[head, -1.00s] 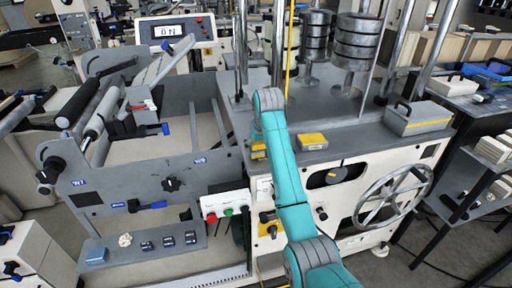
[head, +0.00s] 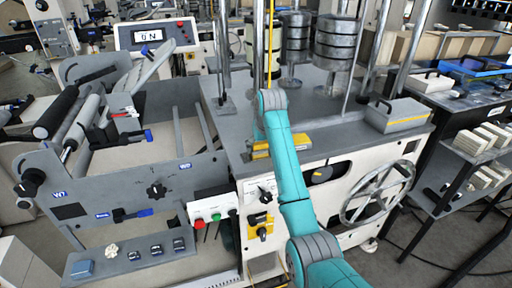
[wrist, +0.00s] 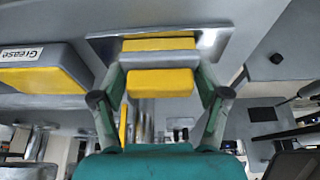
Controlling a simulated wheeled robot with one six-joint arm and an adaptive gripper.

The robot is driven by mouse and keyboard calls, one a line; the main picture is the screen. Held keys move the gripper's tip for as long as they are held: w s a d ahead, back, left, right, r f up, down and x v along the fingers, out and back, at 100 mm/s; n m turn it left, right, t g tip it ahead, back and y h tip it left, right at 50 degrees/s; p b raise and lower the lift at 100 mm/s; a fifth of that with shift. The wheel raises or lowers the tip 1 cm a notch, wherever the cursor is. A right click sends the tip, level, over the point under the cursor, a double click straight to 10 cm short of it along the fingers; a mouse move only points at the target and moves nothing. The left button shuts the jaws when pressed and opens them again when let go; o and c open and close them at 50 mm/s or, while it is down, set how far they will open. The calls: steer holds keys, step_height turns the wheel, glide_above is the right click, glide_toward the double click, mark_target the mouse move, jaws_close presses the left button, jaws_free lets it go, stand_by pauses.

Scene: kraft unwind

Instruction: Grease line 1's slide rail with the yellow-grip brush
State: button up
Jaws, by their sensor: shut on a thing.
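In the wrist view my gripper (wrist: 158,90) has its two teal fingers closed on a yellow block (wrist: 160,83), apparently the brush's yellow grip. Its bristles are not clear. A second yellow block (wrist: 158,44) shows just beyond it at a shiny metal plate (wrist: 213,45); I cannot tell whether the two are joined. A grey and yellow block marked "Grease" (wrist: 62,78) is at the left. I cannot single out line 1's slide rail.
A handwheel (head: 378,193) sits on the machine's front. A grey case with a yellow stripe (head: 398,115) stands on the deck's right. Upright posts and stacked grey discs (head: 336,37) rise behind. Rollers and panel W7 (head: 125,190) are at the left.

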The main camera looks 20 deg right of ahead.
steer(key=shift+d+f, duration=0.1)
steer(key=shift+d, duration=1.8)
steer(key=shift+d, duration=1.8)
steer(key=shift+a, duration=0.1)
steer(key=shift+a+r, duration=0.2)
steer(key=shift+a, duration=0.2)
steer(key=shift+a+f, duration=0.15)
steer(key=shift+a, duration=6.8)
steer(key=shift+w, duration=0.1)
steer(key=shift+d, duration=0.15)
